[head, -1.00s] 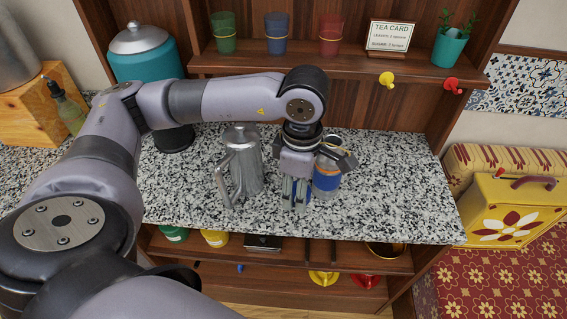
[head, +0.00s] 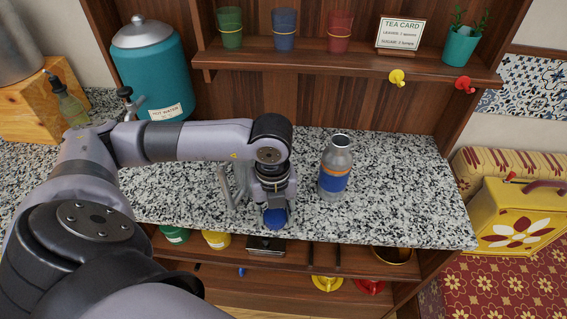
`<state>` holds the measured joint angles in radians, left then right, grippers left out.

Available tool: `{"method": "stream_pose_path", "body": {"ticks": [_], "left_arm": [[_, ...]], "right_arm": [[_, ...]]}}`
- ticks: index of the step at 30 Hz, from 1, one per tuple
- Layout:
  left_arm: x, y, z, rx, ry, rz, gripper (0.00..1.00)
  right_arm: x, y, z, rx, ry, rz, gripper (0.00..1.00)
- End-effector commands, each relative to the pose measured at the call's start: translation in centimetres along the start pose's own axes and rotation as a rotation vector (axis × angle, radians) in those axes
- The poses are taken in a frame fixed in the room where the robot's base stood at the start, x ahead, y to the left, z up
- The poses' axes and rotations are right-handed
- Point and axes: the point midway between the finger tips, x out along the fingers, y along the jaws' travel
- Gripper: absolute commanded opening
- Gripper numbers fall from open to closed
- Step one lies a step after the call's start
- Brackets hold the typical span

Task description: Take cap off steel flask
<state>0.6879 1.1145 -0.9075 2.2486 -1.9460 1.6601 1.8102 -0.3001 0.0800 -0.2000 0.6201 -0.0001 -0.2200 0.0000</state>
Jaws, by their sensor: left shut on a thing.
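The steel flask (head: 336,168), with a blue band and orange rings, stands upright on the speckled counter, right of my left gripper. Its mouth at the top is open and bare. My left gripper (head: 275,214) is shut on a round blue cap (head: 275,219), held near the counter's front edge, apart from the flask. The arm hides part of the fingers. My right gripper is not in view.
A steel pot with a handle (head: 228,190) stands just left of and partly behind my left gripper. The speckled counter (head: 400,200) is clear right of the flask. A teal hot water urn (head: 152,75) stands at the back left. A shelf (head: 350,62) with cups runs above.

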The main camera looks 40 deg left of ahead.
Motion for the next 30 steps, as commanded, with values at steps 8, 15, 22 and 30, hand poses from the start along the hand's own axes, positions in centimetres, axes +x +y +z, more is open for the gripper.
{"method": "stream_pose_path", "body": {"ticks": [8,15,22,30], "left_arm": [[0.0,-1.5,2.4,-0.093,0.000,-0.002,0.08],[-0.1,-5.2,7.7,-0.090,0.001,-0.001,0.08],[0.1,-8.5,12.2,-0.089,0.000,-0.001,0.08],[0.4,-10.1,14.6,-0.085,0.001,0.001,0.08]], "right_arm": [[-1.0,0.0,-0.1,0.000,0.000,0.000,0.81],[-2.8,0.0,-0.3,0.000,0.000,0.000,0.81],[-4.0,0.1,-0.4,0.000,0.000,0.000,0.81],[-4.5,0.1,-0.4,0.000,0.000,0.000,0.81]]}}
